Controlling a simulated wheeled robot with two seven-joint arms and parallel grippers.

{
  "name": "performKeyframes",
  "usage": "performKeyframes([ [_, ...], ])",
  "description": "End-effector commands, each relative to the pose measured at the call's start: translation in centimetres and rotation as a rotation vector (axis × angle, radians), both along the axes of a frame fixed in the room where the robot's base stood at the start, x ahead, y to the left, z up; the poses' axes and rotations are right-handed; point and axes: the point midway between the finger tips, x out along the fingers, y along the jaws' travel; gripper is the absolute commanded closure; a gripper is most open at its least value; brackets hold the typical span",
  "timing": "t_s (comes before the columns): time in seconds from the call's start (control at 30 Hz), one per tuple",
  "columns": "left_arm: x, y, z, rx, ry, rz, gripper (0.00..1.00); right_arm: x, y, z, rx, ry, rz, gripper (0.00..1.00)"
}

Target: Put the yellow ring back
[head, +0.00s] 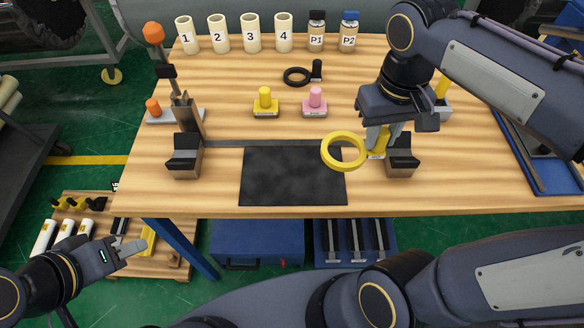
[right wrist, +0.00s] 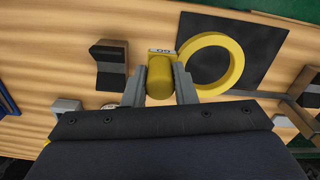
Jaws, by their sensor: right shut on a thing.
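The yellow ring (head: 328,152) has a short yellow handle with a small white label at its right side. My right gripper (head: 382,138) is shut on that handle, beside the right V-block. In the right wrist view the fingers (right wrist: 160,88) clasp the yellow handle (right wrist: 160,70), and the ring (right wrist: 236,66) stands out to its right. The ring overlaps the right edge of the dark mat (head: 270,178); I cannot tell its height above the table. My left gripper (head: 128,248) hangs low at the left, away from the table top; its opening is unclear.
Black V-blocks stand left (head: 184,158) and right (head: 402,160) of the mat. Behind it are a yellow-knobbed piece (head: 265,102), a pink-knobbed piece (head: 314,102) and a black ring (head: 288,76). Numbered cups (head: 219,36) and two bottles line the back. A blue tray (head: 530,165) lies right.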

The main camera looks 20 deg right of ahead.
Motion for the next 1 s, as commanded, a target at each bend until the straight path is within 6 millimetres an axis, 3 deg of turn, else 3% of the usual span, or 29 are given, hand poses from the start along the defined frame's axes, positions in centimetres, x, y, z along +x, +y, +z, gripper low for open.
performKeyframes([
  [0.37,0.0,0.0,0.8,0.0,0.0,0.0,0.64,5.3,7.0,-3.7,0.0,0.005,0.006,0.98],
  [0.5,0.0,0.0,0.6,0.0,0.0,0.0,0.64,6.6,8.7,-6.7,-0.001,0.005,0.004,0.98],
  [0.87,0.0,0.0,0.5,0.0,0.0,0.0,0.64,8.3,10.8,-10.0,0.0,0.002,0.002,0.98],
  [1.0,0.0,0.0,0.3,0.0,0.0,0.0,0.64,8.2,10.7,-12.1,0.0,0.002,0.0,0.98],
])
